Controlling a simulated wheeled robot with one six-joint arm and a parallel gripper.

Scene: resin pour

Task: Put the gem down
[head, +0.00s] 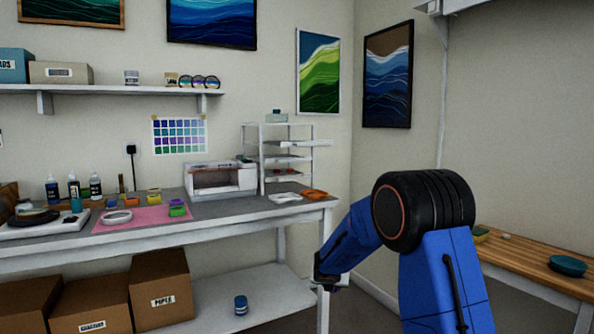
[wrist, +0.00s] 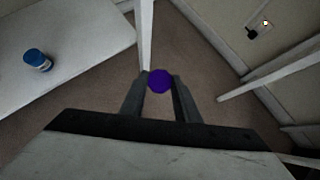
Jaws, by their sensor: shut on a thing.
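The gem (wrist: 159,81) is a round, faceted purple piece in the wrist view. My gripper (wrist: 160,84) is shut on it, with the gem between the two fingertips. Bare floor shows beyond the gem in that view. In the head view my gripper (head: 327,284) hangs low by the right end of the grey workbench (head: 240,213), below its top. The gem cannot be made out in the head view.
A blue jar (head: 240,305) stands on the bench's lower shelf (head: 205,310) and also shows in the wrist view (wrist: 38,61). Bench legs are close to my gripper.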

